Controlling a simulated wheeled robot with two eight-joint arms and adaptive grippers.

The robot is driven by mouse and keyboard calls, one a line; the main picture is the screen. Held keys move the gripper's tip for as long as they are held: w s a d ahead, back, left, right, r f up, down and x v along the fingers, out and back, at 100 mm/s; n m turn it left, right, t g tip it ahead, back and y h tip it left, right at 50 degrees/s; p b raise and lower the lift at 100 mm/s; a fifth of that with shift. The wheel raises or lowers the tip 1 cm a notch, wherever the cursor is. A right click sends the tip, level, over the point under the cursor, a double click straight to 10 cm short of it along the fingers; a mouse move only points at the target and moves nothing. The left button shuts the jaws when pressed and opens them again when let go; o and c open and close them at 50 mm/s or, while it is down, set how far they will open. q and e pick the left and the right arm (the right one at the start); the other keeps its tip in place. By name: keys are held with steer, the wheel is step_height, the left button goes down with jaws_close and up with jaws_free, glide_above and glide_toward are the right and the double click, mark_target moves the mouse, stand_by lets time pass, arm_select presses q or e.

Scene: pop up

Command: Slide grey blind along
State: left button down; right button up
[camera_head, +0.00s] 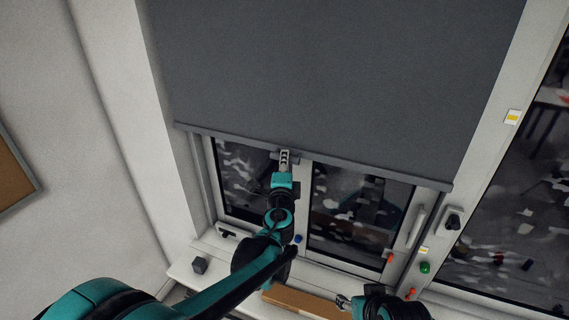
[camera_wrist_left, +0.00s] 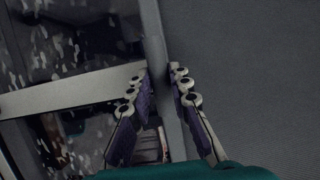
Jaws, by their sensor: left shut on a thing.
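The grey blind (camera_head: 330,70) hangs over the upper part of the window in the head view, with its bottom bar (camera_head: 375,168) a little tilted, lower at the right.
The window (camera_head: 350,215) shows below the blind, with a handle (camera_head: 417,226) at its right. A sill (camera_head: 215,248) runs below, with a dark block (camera_head: 200,265) at the left and small coloured objects, including a green one (camera_head: 424,267), near the right.

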arm_select(q)
steer(key=shift+r+p, duration=1.4)
steer(key=shift+r, duration=0.75)
steer(key=c, duration=1.3)
jaws_free()
steer(key=shift+s, duration=0.15)
steer(key=shift+f, duration=0.1)
steer(key=s, duration=1.2)
steer(key=s+a+f+n+g+y+b, duration=0.3)
steer(key=s+a+f+n+b, duration=0.25)
steer(key=a+f, duration=0.4)
steer(key=s+a+f+n+g+y+b, duration=0.25)
steer(key=s+a+f+n+b, duration=0.2)
steer(key=a+f+n, duration=0.5)
steer(key=s+f+n+g+h+b, duration=0.1)
steer(key=s+f+b, duration=0.1)
steer(key=s+f, duration=0.2)
steer(key=s+f+n+g+h+b, duration=0.1)
steer(key=s+f+g+b, duration=0.1)
steer(key=s+f, duration=0.2)
steer(key=s+f+n+g+h+b, duration=0.2)
steer(key=s+f, duration=0.2)
steer(key=shift+s+a+f+g, duration=0.15)
steer(key=shift+s+a+g, duration=0.1)
steer(key=shift+a, duration=0.15)
